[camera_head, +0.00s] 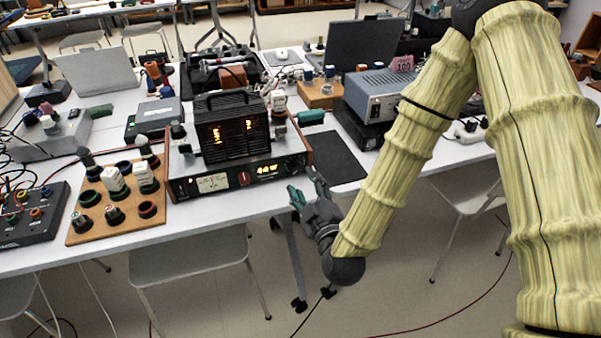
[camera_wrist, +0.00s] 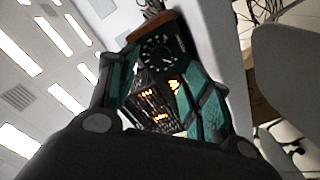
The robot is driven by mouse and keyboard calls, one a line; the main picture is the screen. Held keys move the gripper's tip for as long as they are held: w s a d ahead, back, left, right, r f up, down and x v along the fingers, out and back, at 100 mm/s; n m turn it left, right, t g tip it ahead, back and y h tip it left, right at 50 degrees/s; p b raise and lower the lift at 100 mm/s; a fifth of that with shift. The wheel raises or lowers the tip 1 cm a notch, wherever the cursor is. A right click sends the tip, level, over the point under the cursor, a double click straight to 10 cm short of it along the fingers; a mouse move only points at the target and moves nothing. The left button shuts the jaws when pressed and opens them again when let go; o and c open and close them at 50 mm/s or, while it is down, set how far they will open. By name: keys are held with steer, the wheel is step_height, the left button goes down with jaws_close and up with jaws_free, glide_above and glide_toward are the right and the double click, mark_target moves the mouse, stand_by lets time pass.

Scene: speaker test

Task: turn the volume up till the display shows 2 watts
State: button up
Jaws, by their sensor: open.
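The amplifier (camera_head: 185,160) stands on the white table in the head view, with a black slotted cage (camera_head: 232,130) and glowing orange tubes behind it. Its front panel has a pale needle meter (camera_head: 212,183), a red knob (camera_head: 243,179) and a lit amber display (camera_head: 267,169). The display seems to start with 4, but the rest is too small to read surely. My gripper (camera_head: 303,184) is open and empty, apart from the panel, just right of its front corner. In the wrist view, the glowing cage (camera_wrist: 152,100) shows between the open teal fingers; a dark marked dial (camera_wrist: 160,52) shows beyond.
A wooden board (camera_head: 80,232) with sockets and plugged tubes stands left of the amplifier. A black mat (camera_head: 338,158) lies to its right, with a grey-blue instrument (camera_head: 375,92) beyond.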

mark_target(298, 169)
steer(key=shift+x, duration=2.7)
steer(key=c, duration=1)
